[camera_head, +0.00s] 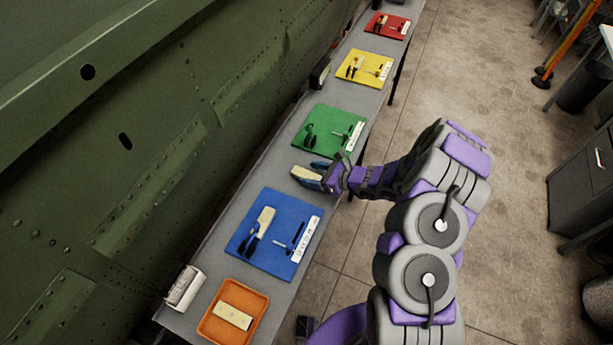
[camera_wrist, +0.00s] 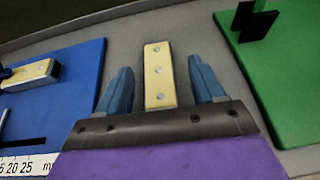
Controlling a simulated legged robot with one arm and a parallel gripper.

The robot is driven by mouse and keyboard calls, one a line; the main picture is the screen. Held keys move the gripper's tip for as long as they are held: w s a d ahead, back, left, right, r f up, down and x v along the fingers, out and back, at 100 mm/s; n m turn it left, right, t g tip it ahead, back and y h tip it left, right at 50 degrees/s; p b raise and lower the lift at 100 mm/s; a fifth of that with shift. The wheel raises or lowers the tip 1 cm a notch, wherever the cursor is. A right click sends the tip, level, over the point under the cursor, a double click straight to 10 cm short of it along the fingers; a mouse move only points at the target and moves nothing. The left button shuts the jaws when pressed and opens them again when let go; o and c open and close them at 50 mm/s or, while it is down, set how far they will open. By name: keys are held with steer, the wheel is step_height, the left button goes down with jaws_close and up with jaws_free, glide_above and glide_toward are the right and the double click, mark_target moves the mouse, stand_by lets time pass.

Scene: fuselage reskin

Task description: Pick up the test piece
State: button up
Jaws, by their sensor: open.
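A pale yellow test piece (camera_wrist: 158,78) with several round rivet heads lies on the bare grey table between the blue and green mats. In the wrist view it sits between the two blue fingers of my gripper (camera_wrist: 159,66), with a gap on each side. My gripper (camera_head: 316,173) is open and low over the table in the head view, at the near end of the piece. The same piece shows in the head view (camera_head: 304,173), partly covered by the fingers. Another pale strip (camera_head: 233,316) lies in the orange tray (camera_head: 207,330).
A blue mat (camera_head: 247,222) with a handled tool and ruler lies nearer, a green mat (camera_head: 322,116) with tools farther along. Yellow (camera_head: 372,57) and red (camera_head: 396,19) mats follow. The green fuselage wall (camera_head: 110,180) borders the table's left side.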

steer(key=shift+x, duration=1.45)
steer(key=shift+s, duration=0.1)
steer(key=shift+c, duration=0.2)
steer(key=c, duration=1)
